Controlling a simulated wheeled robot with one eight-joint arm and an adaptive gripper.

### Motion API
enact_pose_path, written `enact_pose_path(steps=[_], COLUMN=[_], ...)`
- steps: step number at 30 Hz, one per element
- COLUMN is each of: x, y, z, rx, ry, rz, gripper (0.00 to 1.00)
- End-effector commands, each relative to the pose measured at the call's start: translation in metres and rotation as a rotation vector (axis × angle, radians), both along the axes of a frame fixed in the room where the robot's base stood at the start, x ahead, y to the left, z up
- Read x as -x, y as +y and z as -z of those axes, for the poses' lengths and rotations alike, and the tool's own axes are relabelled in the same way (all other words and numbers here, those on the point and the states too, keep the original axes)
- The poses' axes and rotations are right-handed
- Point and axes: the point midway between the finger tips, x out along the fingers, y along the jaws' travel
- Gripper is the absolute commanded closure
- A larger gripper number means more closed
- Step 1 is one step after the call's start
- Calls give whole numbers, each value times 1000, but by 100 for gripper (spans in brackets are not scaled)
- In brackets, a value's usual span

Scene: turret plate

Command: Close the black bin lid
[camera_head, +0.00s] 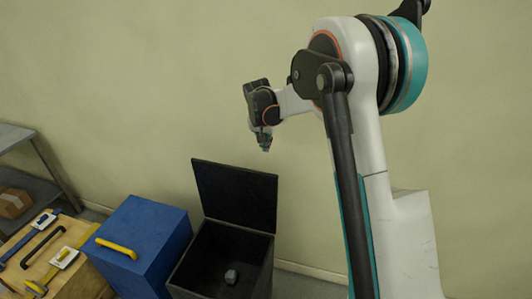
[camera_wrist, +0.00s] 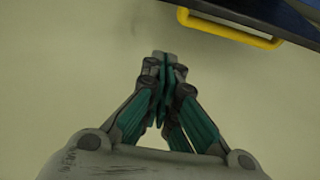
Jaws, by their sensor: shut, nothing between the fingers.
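The black bin (camera_head: 217,262) stands on the floor in the lower middle of the head view. Its lid (camera_head: 236,194) stands open, raised close to upright at the back of the bin. A small grey object (camera_head: 231,276) lies inside on the bottom. My gripper (camera_head: 265,147) is in the air above and a little behind the lid in the picture, apart from it. In the wrist view my gripper (camera_wrist: 163,62) is shut with its fingertips together and nothing between them. The bin is not clearly visible in the wrist view.
A closed blue bin (camera_head: 150,240) with a yellow handle (camera_head: 116,248) stands left of the black bin. A plain wall is behind.

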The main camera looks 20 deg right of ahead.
Motion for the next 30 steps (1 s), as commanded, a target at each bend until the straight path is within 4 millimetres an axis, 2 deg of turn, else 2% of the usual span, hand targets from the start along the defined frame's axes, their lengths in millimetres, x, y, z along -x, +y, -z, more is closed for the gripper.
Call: enact_pose_path(steps=[5, 19, 24, 30], x=[-6, -28, -9, 3], y=[-4, -21, -6, 2], z=[19, 96, 94, 93], rx=[0, 0, 0, 0], ry=[0, 0, 0, 0], rz=[1, 0, -1, -1], gripper=[100, 100, 100, 100])
